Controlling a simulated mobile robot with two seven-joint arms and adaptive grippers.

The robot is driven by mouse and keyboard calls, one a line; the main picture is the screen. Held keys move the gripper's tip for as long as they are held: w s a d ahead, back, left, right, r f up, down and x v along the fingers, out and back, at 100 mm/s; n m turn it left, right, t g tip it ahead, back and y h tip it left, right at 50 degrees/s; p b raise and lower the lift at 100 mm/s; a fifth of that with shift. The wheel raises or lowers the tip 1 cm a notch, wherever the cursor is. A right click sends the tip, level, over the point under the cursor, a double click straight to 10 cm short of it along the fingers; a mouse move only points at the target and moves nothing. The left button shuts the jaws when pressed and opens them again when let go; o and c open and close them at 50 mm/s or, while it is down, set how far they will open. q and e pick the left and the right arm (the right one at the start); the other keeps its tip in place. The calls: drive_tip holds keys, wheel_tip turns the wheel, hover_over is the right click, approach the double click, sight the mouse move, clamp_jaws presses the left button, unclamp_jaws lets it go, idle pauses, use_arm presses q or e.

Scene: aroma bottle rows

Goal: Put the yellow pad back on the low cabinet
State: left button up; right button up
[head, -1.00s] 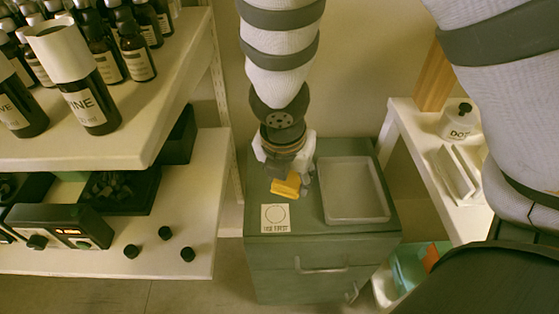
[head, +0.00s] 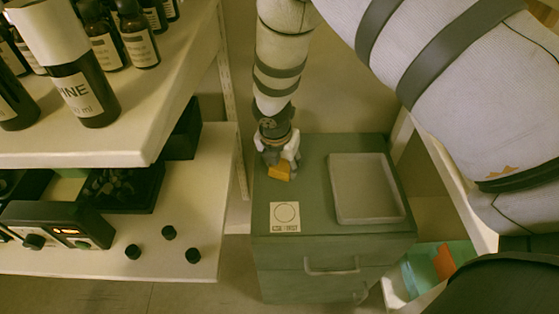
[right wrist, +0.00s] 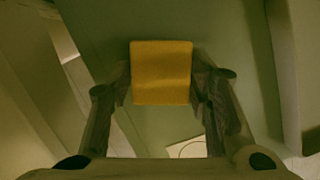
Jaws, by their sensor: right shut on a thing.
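The yellow pad (head: 280,173) is held between the fingers of my right gripper (head: 279,165), over the back left part of the low green cabinet (head: 325,228). It also shows in the right wrist view (right wrist: 161,73), with a finger of my right gripper (right wrist: 161,85) on each side. I cannot tell whether the pad touches the cabinet top. A square card with a circle (head: 285,217) lies near the cabinet's front left, in front of the pad. My left gripper does not show.
A grey tray (head: 368,216) takes up the right part of the cabinet top. Shelves at left hold several dark bottles (head: 88,95), a device with a lit display (head: 62,228) and several small black caps (head: 168,232). An open bin with teal and orange items (head: 430,268) stands at lower right.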

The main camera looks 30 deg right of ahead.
drive_tip(key=shift+r, duration=0.15)
drive_tip(key=o, duration=1.2)
drive_tip(key=shift+f, duration=0.2)
drive_tip(key=shift+w+r, duration=0.1)
drive_tip(key=shift+r, duration=0.25)
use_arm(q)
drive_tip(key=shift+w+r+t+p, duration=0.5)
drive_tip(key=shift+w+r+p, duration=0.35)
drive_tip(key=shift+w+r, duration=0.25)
use_arm(e)
drive_tip(key=v, duration=1.1)
drive_tip(key=shift+s+r, duration=0.25)
drive_tip(key=shift+r, duration=0.1)
